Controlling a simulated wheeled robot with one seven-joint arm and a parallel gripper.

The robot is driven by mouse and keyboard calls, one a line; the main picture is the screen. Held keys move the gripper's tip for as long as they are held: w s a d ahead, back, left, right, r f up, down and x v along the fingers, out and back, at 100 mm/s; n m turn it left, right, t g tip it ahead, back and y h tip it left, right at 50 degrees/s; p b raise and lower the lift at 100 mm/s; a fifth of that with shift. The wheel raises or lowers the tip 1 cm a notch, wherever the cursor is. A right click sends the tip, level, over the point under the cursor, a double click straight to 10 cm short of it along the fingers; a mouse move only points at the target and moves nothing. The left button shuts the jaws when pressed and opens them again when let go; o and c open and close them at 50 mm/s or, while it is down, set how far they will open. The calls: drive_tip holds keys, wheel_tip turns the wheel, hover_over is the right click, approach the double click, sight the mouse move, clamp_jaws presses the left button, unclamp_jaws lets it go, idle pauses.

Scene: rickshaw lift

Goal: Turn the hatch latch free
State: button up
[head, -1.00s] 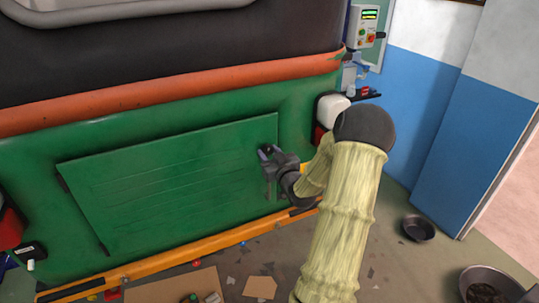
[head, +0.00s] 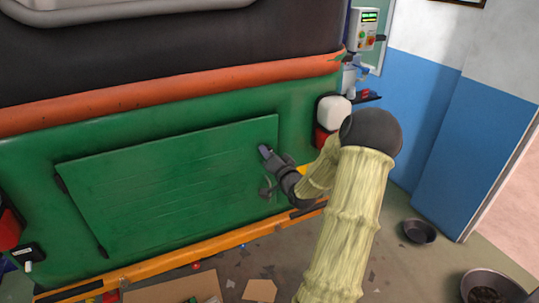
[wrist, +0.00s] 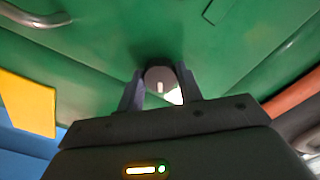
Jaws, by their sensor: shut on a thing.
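The green hatch (head: 170,185) is a flat panel on the green vehicle side, and it looks closed. The latch (wrist: 160,76) is a round grey knob with a pale mark, seen in the wrist view near the hatch's edge. My gripper (wrist: 160,90) has one finger on each side of the knob and is shut on it. In the head view my gripper (head: 265,152) is at the hatch's upper right edge and hides the latch there.
A curved grey handle (head: 267,188) sits just below my gripper, and it also shows at the wrist view's top left (wrist: 35,17). An orange-yellow rail (head: 190,260) runs below the hatch. Metal bowls (head: 419,231) and cardboard lie on the floor.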

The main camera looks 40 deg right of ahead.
drive_tip(key=m+p, duration=0.1)
drive_tip(key=m, duration=0.5)
drive_tip(key=shift+m+p, duration=0.4)
drive_tip(key=o, duration=1)
drive_tip(key=shift+s, duration=0.1)
drive_tip(key=b+v, duration=1.2)
drive_tip(key=v, duration=0.5)
drive_tip(key=shift+a, duration=0.1)
